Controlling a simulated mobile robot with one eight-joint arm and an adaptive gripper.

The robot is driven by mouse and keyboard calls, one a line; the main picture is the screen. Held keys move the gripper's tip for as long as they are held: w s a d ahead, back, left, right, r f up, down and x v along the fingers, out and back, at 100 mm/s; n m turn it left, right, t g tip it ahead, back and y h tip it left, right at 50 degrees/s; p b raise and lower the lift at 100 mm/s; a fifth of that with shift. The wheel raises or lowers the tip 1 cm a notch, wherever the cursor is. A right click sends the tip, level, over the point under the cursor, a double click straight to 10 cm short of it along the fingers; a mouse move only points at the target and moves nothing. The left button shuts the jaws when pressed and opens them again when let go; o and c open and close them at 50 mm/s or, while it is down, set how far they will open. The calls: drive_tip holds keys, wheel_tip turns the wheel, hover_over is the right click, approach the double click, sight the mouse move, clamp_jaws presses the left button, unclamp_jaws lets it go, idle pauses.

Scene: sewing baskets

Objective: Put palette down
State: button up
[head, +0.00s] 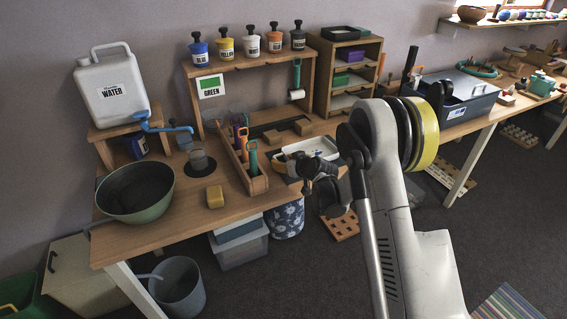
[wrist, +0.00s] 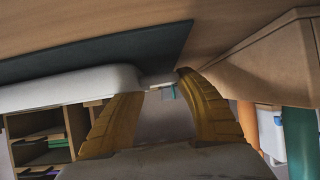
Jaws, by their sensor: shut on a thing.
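The palette (head: 314,146) is a white shallow tray near the front right of the workbench in the head view. In the wrist view its rounded white side (wrist: 70,92) runs in from the left to between my fingers. My gripper (head: 312,168) is at the palette's near edge in the head view, its fingertips mostly hidden. In the wrist view the yellow ribbed fingers of my gripper (wrist: 160,92) are shut on the palette's edge. The palette is close to a dark mat (wrist: 110,48); I cannot tell whether they touch.
A wooden caddy (head: 258,184) with colourful tools stands left of the palette; its side (wrist: 265,55) is close in the wrist view. Brown blocks (head: 303,127) lie behind.

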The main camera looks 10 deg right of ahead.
drive_tip(key=shift+f, duration=0.15)
drive_tip(key=o, duration=1.2)
